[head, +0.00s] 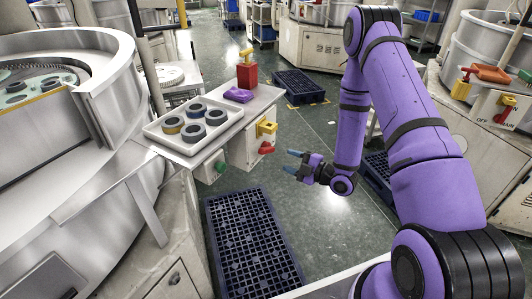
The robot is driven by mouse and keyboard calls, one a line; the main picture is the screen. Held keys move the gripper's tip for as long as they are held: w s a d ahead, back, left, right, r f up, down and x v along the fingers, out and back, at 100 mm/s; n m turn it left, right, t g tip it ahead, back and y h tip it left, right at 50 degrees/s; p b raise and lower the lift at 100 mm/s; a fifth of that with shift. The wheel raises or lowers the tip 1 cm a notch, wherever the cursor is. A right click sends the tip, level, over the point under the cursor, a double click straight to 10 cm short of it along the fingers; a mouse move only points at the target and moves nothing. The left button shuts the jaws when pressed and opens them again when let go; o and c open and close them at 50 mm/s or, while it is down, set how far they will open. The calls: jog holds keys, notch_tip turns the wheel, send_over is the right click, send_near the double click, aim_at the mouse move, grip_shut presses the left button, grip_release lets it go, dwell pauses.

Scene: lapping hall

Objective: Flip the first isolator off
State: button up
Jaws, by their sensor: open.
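A yellow isolator (265,128) with a red handle (266,148) is on the side of the pale cabinet under the tray shelf, left of my gripper. Its handle sits low on it; I cannot read its markings. My gripper (291,161) is open and empty. Its fingers point left towards the handle, with a visible gap between them. On the right, another pale cabinet carries a yellow isolator plate (506,101) with a red handle (501,117) and partly legible OFF and MAIN lettering. I cannot tell which isolator counts as first.
A white tray (169,144) with several dark rings sits on the left shelf. A green button (221,166) is on the cabinet.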

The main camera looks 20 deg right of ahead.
aim_at(267, 152)
jog(key=x, duration=0.9)
jog(key=shift+w+a, duration=0.25)
jog(key=shift+w, duration=0.05)
grip_shut()
